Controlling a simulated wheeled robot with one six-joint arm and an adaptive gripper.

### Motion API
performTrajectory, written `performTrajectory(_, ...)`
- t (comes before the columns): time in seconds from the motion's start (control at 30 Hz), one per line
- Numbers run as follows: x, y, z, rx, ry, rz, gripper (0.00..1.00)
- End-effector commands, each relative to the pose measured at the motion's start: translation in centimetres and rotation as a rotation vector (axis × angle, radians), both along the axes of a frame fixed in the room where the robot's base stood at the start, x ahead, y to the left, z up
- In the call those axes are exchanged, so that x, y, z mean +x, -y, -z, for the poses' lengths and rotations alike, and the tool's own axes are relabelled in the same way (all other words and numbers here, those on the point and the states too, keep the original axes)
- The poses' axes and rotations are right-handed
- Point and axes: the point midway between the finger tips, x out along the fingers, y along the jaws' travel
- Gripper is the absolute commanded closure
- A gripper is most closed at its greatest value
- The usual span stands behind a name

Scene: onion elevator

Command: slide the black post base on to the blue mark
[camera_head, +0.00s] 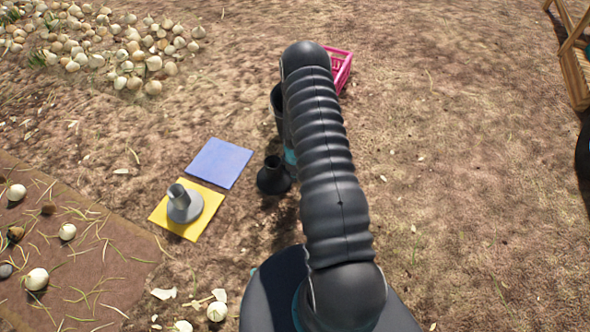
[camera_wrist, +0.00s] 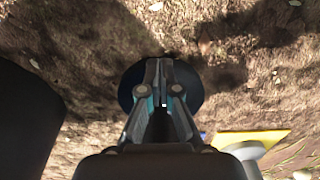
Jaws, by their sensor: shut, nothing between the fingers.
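The black post base (camera_head: 273,177) stands on the dirt, a flared disc with a short tube, just right of the blue mark (camera_head: 218,162) and apart from it. The blue mark is a flat square, with only a sliver showing in the wrist view (camera_wrist: 203,135). My gripper (camera_wrist: 163,72) is shut and empty, pointing down over the black base (camera_wrist: 192,84), whose disc shows around the fingers. Whether the fingertips touch it I cannot tell. In the head view my arm hides most of the gripper.
A grey post base (camera_head: 183,206) stands on a yellow mark (camera_head: 210,213), which adjoins the blue one. A pink crate (camera_head: 341,68) is behind my arm. Onions (camera_head: 120,50) lie in a heap at the upper left. A brown mat (camera_head: 75,255) lies at the left. Ground to the right is open.

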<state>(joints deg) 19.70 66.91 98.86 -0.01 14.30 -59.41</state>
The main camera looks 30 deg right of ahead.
Motion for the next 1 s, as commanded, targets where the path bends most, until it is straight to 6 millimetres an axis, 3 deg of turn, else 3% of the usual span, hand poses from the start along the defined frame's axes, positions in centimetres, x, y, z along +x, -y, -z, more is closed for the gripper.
performTrajectory(0.23, 2.6, -2.1, -0.3, -0.001, 0.002, -0.003, 1.00)
performTrajectory(0.77, 3.2, -2.7, -0.3, 0.000, 0.001, -0.001, 1.00)
performTrajectory(1.0, 4.7, -4.7, 0.0, -0.001, 0.005, 0.000, 1.00)
